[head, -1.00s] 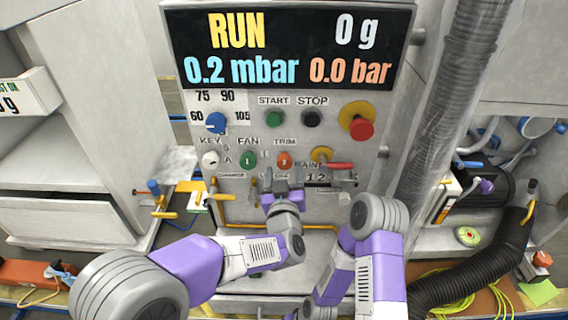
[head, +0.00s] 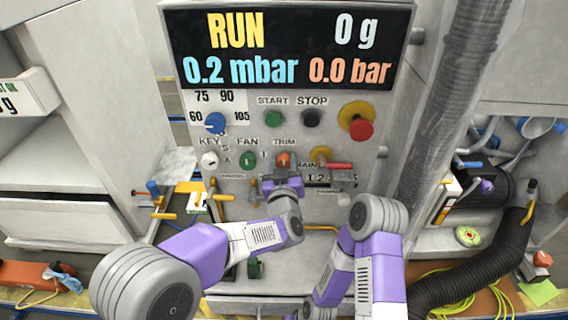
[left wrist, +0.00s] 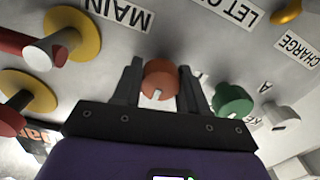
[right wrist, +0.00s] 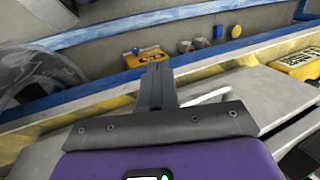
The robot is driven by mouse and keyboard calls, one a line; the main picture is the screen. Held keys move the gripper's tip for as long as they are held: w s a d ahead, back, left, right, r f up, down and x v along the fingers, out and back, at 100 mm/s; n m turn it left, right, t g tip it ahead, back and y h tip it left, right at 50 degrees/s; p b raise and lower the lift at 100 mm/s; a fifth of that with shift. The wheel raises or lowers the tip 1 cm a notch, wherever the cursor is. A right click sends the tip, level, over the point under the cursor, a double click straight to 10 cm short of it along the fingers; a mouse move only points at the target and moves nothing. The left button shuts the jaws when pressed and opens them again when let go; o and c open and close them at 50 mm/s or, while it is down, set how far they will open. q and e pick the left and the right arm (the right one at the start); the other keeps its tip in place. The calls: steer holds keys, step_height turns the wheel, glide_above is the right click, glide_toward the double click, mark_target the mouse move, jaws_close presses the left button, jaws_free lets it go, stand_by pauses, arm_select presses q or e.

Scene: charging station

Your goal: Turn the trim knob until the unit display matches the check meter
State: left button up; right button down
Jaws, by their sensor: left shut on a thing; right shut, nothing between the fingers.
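The orange trim knob (head: 283,159) sits under the TRIM label on the grey panel. It also shows in the left wrist view (left wrist: 160,79), between my left fingers. My left gripper (head: 287,176) is shut on it, one finger on each side. The unit display (head: 290,47) at the top reads RUN, 0 g, 0.2 mbar and 0.0 bar.
The green fan knob (head: 248,159) is close left of the trim knob. A yellow and red valve handle (head: 338,166) is close right. A blue dial (head: 215,123) and a red stop button (head: 361,129) are above. A grey hose (head: 440,130) runs down the right.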

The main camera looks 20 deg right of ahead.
arm_select(q)
steer(key=shift+c, duration=0.3)
steer(key=m+p, duration=0.2)
steer(key=m, duration=0.1)
steer(key=shift+m+p, duration=0.35)
steer(key=shift+m, duration=0.05)
steer(key=m+p, duration=0.3)
steer(key=m, duration=0.2)
steer(key=shift+m, duration=0.3)
steer(key=m+p, duration=0.2)
steer(key=m, duration=0.2)
steer(key=shift+m+p, duration=1)
steer(key=shift+m, duration=1.1)
steer(key=o, duration=1)
steer(key=shift+o, duration=0.2)
